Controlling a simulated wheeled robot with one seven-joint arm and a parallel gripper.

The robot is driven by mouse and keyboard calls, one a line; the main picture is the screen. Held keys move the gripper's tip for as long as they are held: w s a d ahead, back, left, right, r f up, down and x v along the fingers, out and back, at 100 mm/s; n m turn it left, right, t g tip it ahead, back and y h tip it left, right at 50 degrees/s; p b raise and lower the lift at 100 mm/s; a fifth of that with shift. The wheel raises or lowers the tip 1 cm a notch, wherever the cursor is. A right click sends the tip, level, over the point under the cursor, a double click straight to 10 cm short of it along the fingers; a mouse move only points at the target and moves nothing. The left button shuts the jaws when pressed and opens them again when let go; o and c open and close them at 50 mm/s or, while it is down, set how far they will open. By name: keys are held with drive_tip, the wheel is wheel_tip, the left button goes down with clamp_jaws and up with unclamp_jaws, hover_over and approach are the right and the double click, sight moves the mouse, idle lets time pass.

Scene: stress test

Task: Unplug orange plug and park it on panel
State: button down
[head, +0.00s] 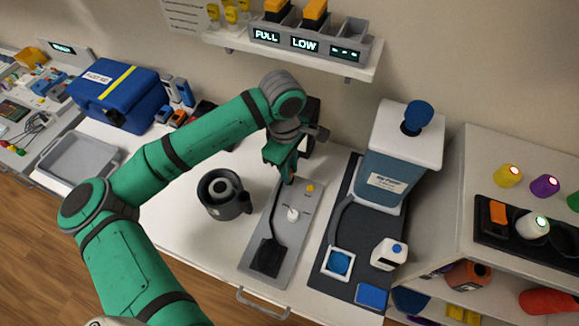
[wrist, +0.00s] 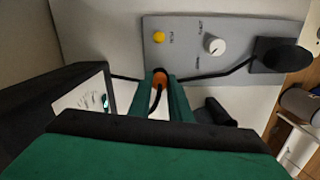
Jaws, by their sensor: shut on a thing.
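My gripper (head: 288,174) is over the back end of the grey panel (head: 287,243) on the white bench. In the wrist view my gripper (wrist: 162,92) is shut on the orange plug (wrist: 159,80), with a dark cable curving down from it between the fingers. The plug is at the panel's near edge in that view. Whether it is seated in a socket or lifted clear cannot be told. The panel carries a yellow button (wrist: 159,37), a white knob (wrist: 214,45) and a black round part (wrist: 281,55). In the head view the fingers mostly hide the plug.
A black-framed dial meter (wrist: 86,101) stands close beside the gripper. A dark grey mug-like pot (head: 223,194) is left of the panel. A blue and white dispenser (head: 396,165) on a dark mat is to its right. A shelf (head: 355,68) with displays hangs above.

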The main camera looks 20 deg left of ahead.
drive_tip(key=shift+f, duration=0.25)
idle(0.3)
drive_tip(key=c, duration=1.6)
unclamp_jaws()
drive_tip(key=shift+o, duration=0.2)
drive_tip(key=shift+r, duration=0.1)
wheel_tip(320, 180, up, 11)
drive_tip(key=shift+a+f, duration=0.2)
drive_tip(key=shift+a, duration=0.1)
drive_tip(key=shift+w, duration=0.1)
